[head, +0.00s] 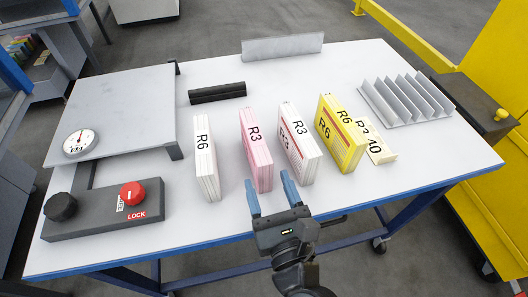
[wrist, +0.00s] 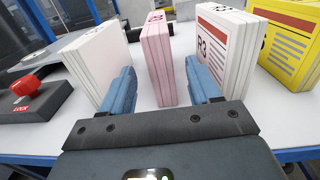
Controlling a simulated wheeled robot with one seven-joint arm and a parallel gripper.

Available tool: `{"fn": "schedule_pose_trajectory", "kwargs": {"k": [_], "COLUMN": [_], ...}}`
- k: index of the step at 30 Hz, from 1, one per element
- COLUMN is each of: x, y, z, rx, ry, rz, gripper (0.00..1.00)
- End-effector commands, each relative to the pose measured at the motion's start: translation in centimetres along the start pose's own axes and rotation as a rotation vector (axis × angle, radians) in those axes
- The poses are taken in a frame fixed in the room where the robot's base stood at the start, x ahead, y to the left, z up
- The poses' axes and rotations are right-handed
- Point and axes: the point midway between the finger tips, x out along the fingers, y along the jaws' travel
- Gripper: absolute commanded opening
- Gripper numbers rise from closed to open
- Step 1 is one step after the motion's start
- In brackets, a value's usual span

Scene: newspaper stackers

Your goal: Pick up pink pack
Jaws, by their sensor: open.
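The pink pack (head: 256,150), marked R3, stands upright on the white table between a white R6 pack (head: 206,158) on its left and a white R3 pack (head: 298,145) on its right. My gripper (head: 271,193) is open, its two blue fingers in front of the pink pack's near end at the table's front. In the wrist view the pink pack (wrist: 158,62) stands ahead, between the lines of the two fingers (wrist: 162,92). Nothing is between the fingers in the head view, and the pack's near edge looks close to the fingertips.
A yellow R6 pack (head: 341,133) stands to the right, with a card (head: 378,146) by it. A scale (head: 115,110) and a control box with a red LOCK knob (head: 132,193) are left.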

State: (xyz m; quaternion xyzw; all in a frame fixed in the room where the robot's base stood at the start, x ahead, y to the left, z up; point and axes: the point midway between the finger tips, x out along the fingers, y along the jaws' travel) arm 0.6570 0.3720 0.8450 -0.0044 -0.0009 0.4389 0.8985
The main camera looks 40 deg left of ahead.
Motion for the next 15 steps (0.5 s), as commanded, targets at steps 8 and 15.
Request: {"fn": "schedule_pose_trajectory", "kwargs": {"k": [8,15], "x": [2.8,5.9], "y": [0.1,0.0], "z": [0.2,-0.2], "rx": [0.011,0.009], "ry": [-0.004,-0.004], "rz": [0.005,0.005], "gripper": [0.62,0.62]}}
